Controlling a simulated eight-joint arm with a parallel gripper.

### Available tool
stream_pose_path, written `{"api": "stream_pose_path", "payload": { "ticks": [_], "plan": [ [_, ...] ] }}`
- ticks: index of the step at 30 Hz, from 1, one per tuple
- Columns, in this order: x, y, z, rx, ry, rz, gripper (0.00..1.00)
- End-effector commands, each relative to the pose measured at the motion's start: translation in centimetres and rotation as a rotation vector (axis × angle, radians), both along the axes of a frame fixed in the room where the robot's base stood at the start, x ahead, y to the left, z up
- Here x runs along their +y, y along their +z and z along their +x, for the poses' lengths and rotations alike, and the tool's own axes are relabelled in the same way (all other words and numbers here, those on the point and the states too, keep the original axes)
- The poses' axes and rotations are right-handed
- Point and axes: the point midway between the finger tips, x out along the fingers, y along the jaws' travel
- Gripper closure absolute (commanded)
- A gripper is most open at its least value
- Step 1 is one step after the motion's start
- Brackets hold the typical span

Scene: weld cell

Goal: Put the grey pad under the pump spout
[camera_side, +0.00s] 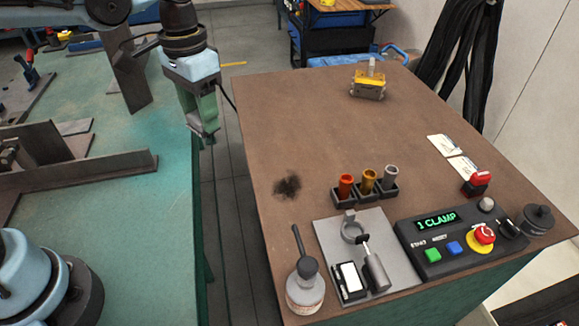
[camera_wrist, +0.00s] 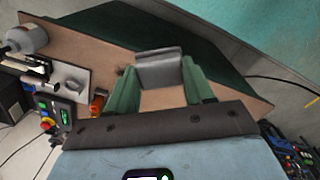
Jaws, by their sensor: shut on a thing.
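The grey pad (camera_wrist: 160,68) is a small dark-grey block with a rounded edge, between the two green fingers of my gripper (camera_wrist: 160,82) in the wrist view. My gripper is shut on it. In the side view my gripper (camera_side: 206,133) hangs pointing down over the gap between the two tables, left of the brown table; the pad is barely distinguishable there. The pump bottle (camera_side: 305,292) stands upright at the brown table's near left corner, with a dark top and thin spout (camera_side: 298,240) slanting up and left. The bottle also shows in the wrist view (camera_wrist: 28,38), top left, well apart from the pad.
A grey plate (camera_side: 328,235) with a clamp fixture stands right of the bottle. A black smudge (camera_side: 287,186) marks the brown table (camera_side: 300,120), whose middle is clear.

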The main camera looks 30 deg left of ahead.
Motion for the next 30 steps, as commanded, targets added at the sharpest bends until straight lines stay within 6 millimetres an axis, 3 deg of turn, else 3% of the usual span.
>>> {"api": "stream_pose_path", "payload": {
  "ticks": [3, 6, 12, 16, 20, 24, 30],
  "plan": [
    [3.2, 1.0, -0.9, 0.0, 0.121, 0.0, 0.77],
    [4.6, 1.4, -1.4, 0.0, 0.179, 0.0, 0.77],
    [5.2, 1.5, -1.8, 0.0, 0.213, 0.0, 0.77],
    [3.9, 0.1, -2.0, 0.0, 0.207, 0.0, 0.77],
    [1.2, -2.7, -2.9, 0.0, 0.202, 0.0, 0.77],
    [-2.0, -6.3, -5.0, 0.0, 0.2, 0.0, 0.77],
    [-5.3, -10.6, -9.2, -0.001, 0.201, 0.001, 0.77]
  ]
}}
